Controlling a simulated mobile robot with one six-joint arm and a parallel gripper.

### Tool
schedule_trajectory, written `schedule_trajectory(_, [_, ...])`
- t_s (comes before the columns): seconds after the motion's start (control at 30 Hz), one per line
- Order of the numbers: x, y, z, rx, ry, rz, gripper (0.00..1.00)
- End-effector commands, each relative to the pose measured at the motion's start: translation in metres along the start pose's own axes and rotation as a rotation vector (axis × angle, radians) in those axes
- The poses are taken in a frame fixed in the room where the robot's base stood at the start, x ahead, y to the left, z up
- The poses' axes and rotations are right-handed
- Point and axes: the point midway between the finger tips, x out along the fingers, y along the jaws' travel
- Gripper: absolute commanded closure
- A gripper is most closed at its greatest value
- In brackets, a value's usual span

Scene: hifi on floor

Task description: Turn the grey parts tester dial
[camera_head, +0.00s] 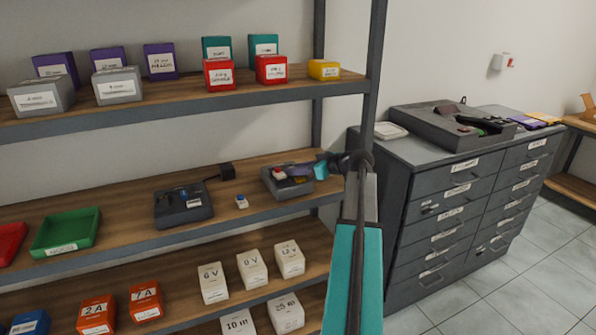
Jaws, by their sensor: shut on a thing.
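A small grey tester (288,187) stands on the middle shelf towards its right end, with a red part and a white-and-blue part showing on its top. My gripper (304,171) reaches in from the right, low over the tester's right side. Its jaws are shut at the tester, on what appears to be the dial. The dial itself is hidden by the jaws, so its setting cannot be seen.
A dark device (183,205) and a small blue-and-white part (242,202) lie left of the tester. A green tray (66,232) is further left. The shelf post (372,75) stands close to my arm. A grey drawer cabinet (450,190) is at right.

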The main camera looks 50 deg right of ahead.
Motion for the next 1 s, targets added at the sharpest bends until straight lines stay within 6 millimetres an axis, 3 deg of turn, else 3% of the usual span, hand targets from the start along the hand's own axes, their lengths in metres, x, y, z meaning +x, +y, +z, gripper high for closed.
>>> schedule_trajectory(1.0, [0.002, -0.013, -0.003, 0.201, 0.001, 0.487, 0.95])
